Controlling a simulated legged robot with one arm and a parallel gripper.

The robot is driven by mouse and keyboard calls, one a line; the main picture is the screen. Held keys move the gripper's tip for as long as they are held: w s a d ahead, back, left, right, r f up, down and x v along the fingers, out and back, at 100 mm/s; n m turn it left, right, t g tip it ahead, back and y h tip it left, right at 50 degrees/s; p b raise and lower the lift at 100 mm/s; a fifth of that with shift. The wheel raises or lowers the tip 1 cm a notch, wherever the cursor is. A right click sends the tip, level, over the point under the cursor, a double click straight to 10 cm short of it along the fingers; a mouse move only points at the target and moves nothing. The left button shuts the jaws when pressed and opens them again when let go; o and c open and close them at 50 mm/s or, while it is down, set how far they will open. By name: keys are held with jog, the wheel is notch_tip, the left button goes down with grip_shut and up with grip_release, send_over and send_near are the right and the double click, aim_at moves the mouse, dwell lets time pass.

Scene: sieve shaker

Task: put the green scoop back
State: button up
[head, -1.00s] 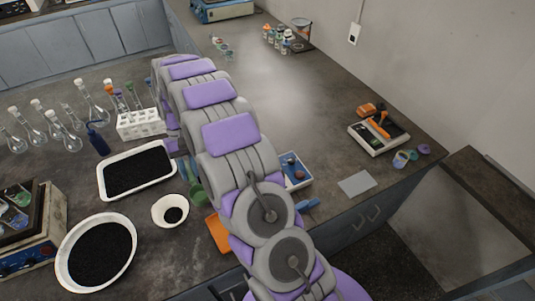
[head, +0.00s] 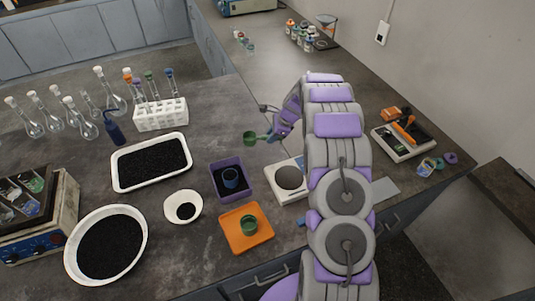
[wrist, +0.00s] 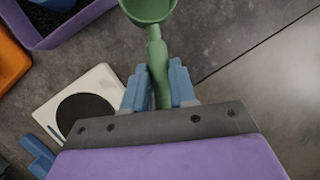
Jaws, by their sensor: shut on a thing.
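The green scoop (head: 250,137) is in my gripper (head: 270,137), held out to the left of the wrist, above the bench behind the scale. In the wrist view, the blue fingers of my gripper (wrist: 158,88) are shut on the scoop's handle. The scoop's bowl (wrist: 149,10) is cut off by the top edge, and the part seen looks empty. An orange tray (head: 235,240) at the front of the bench holds a green cup (head: 249,225).
A white scale (head: 279,196) with a dark round plate stands right of the purple tray, partly behind my arm. A white bowl (head: 172,198), a white tray (head: 117,180) of black grains and a test-tube rack (head: 160,118) stand left.

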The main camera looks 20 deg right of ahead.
jog(key=f, duration=0.3)
jog(key=f+b, duration=0.1)
jog(key=f, duration=0.1)
jog(key=shift+d+f, duration=0.25)
jog(key=shift+d, duration=0.05)
jog(key=f, duration=0.2)
jog(key=f+b, duration=0.1)
jog(key=shift+a+f, duration=0.15)
jog(key=shift+a, duration=0.1)
jog(key=o, duration=0.9)
jog(key=shift+o, duration=0.2)
jog(key=shift+d, duration=0.1)
